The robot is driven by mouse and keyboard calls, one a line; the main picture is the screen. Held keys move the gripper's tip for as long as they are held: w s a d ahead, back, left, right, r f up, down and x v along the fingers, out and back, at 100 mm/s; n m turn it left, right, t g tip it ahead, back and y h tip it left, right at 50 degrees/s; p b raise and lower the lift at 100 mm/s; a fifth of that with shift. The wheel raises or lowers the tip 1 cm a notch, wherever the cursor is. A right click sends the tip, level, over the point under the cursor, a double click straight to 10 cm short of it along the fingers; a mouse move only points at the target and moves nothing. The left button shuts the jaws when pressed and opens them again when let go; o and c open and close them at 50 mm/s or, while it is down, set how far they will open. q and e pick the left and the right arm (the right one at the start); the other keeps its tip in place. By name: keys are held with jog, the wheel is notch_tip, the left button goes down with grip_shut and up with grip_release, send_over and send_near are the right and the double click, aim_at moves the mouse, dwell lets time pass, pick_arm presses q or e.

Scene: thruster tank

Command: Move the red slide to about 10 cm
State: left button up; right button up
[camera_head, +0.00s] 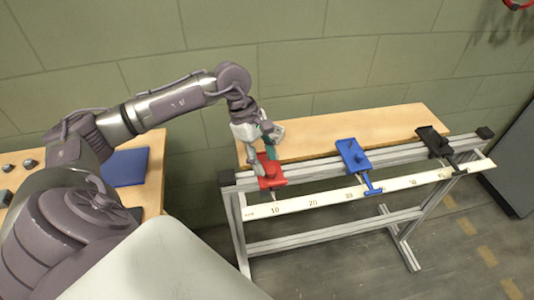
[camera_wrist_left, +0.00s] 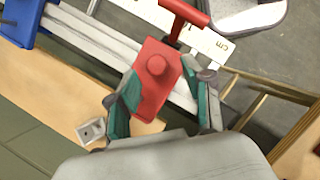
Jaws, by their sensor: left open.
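The red slide (camera_head: 271,175) sits on the aluminium rail at the left end, its pointer close to the 10 mark of the white scale (camera_head: 320,199). In the left wrist view the red slide (camera_wrist_left: 157,75) shows its round knob and a red T-shaped end lying over the scale. My left gripper (camera_head: 264,165) is down at the red slide. It is open, with its green-padded fingers (camera_wrist_left: 160,88) on either side of the slide's body; whether a pad touches it I cannot tell. The fingers hide part of the slide in the head view. My right gripper is not in view.
A blue slide (camera_head: 353,156) stands mid-rail and a black slide (camera_head: 434,142) near the right end. A wooden board (camera_head: 310,135) lies behind the rail (camera_head: 320,169). A side table with a blue mat (camera_head: 127,167) is at left. The rail between red and blue slides is clear.

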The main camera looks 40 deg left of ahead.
pick_arm(q)
jog(key=v, duration=1)
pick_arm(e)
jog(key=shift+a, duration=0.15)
